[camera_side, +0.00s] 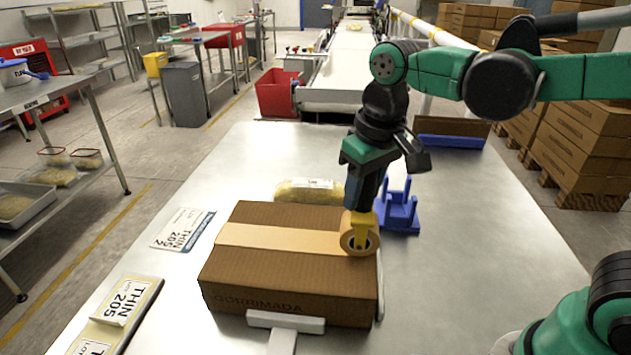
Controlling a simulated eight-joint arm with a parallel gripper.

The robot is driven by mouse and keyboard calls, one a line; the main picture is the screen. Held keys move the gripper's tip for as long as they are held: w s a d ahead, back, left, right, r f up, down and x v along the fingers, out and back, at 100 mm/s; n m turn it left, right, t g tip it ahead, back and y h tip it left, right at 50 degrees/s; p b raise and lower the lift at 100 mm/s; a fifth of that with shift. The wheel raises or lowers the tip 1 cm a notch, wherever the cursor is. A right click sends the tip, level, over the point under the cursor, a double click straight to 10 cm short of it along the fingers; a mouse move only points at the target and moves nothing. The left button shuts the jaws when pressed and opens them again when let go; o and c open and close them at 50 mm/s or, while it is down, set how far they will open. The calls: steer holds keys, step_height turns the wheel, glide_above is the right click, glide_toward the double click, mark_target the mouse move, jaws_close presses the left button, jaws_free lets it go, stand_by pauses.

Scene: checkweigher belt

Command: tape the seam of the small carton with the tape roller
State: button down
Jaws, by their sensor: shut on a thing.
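The small carton (240,269) is a brown box lying on the steel table, with its lettered side facing the camera. A paler tan strip of tape (270,237) runs across its top from the left edge to the roller. The tape roller (359,240) is yellow with a tan roll and sits at the right end of the strip, at the carton's right top edge. My gripper (366,195) points down and is shut on the roller's handle; the fingertips are partly hidden. I cannot tell whether the roll presses on the carton.
A white stop (286,321) stands against the carton's near side. A blue holder (398,208) stands right behind the roller. A filled bag (308,190) lies behind the carton. Printed cards (184,229) lie to the left. The table's right side (480,230) is clear.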

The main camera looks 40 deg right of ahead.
steer(key=shift+r, duration=3.5)
steer(key=shift+f, duration=3.2)
steer(key=shift+f, duration=0.4)
